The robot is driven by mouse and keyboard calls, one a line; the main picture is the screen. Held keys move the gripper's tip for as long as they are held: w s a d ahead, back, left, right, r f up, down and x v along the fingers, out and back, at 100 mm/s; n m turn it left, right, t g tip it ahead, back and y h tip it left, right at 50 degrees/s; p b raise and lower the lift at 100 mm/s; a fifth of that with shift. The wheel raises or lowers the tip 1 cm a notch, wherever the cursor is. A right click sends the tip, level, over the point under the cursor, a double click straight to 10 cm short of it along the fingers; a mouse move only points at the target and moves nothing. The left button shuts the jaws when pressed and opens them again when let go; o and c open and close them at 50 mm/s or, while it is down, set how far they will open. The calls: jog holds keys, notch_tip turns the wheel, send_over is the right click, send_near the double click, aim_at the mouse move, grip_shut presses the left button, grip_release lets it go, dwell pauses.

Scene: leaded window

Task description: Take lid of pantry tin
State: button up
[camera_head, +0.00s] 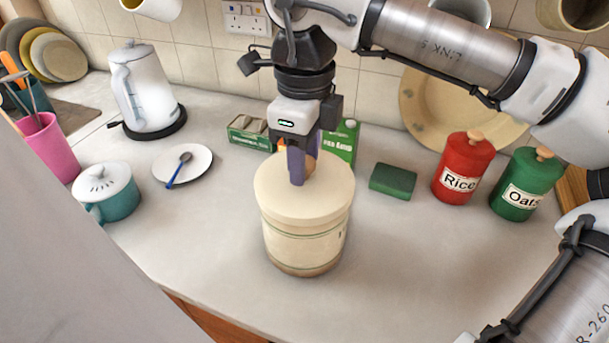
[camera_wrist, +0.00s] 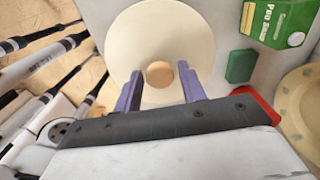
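The pantry tin (camera_head: 302,245) is a cream cylinder with thin green bands, standing upright on the worktop. Its round cream lid (camera_head: 275,195) sits on top and also shows from above in the wrist view (camera_wrist: 165,30). The lid's round wooden knob (camera_wrist: 159,76) is at its middle, partly hidden by a finger in the head view (camera_head: 311,165). My gripper (camera_head: 301,176) points down over the lid. In the wrist view its purple fingers (camera_wrist: 160,68) are open, one on each side of the knob, with narrow gaps showing.
A red Rice canister (camera_head: 463,175), a green Oats canister (camera_head: 527,190) and a green block (camera_head: 393,181) stand to the right. A saucer with a spoon (camera_head: 183,165), a teal lidded pot (camera_head: 107,194) and a kettle (camera_head: 143,95) are left. Cartons (camera_head: 250,132) stand behind the tin.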

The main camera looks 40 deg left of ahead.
jog(key=c, duration=0.7)
jog(key=shift+r, duration=0.2)
notch_tip(320, 180, up, 18)
jog(key=p, duration=0.4)
jog(key=shift+f, duration=0.15)
